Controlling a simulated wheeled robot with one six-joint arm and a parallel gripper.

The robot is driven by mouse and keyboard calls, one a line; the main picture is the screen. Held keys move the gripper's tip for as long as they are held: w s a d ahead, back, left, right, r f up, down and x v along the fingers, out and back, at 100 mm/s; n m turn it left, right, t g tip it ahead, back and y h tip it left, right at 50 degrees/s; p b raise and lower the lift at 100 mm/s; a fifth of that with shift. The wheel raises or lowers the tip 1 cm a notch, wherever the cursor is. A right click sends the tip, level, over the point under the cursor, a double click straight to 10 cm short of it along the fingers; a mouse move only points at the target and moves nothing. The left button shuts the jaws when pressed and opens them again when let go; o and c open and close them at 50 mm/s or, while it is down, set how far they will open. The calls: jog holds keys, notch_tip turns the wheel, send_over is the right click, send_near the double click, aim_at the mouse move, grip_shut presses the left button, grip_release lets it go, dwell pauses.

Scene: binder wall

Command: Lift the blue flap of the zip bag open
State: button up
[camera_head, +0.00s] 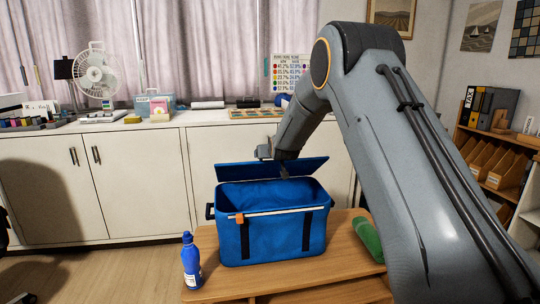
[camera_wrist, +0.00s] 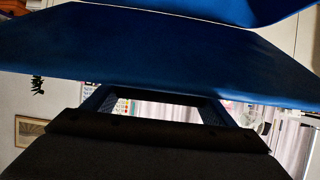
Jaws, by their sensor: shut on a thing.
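The blue zip bag (camera_head: 270,240) stands on a wooden table, with dark straps and an orange tab (camera_head: 239,218) at its front rim. Its blue flap (camera_head: 240,174) is raised at a tilt above the back of the bag, and the blue inside shows. My gripper (camera_head: 284,172) is at the flap and shut on it; the exact contact is small and dark in the head view. In the wrist view the flap (camera_wrist: 150,50) spans the upper part of the picture, and my dark gripper (camera_wrist: 152,100) meets its edge.
A blue bottle (camera_head: 191,262) stands left of the bag on the wooden table (camera_head: 275,280). A green rolled thing (camera_head: 367,238) lies to the right, beside my arm. White cabinets (camera_head: 140,185) with a cluttered counter stand behind.

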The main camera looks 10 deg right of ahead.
jog(key=o, duration=1.5)
jog(key=shift+b+v, duration=0.35)
jog(key=shift+v, duration=3.6)
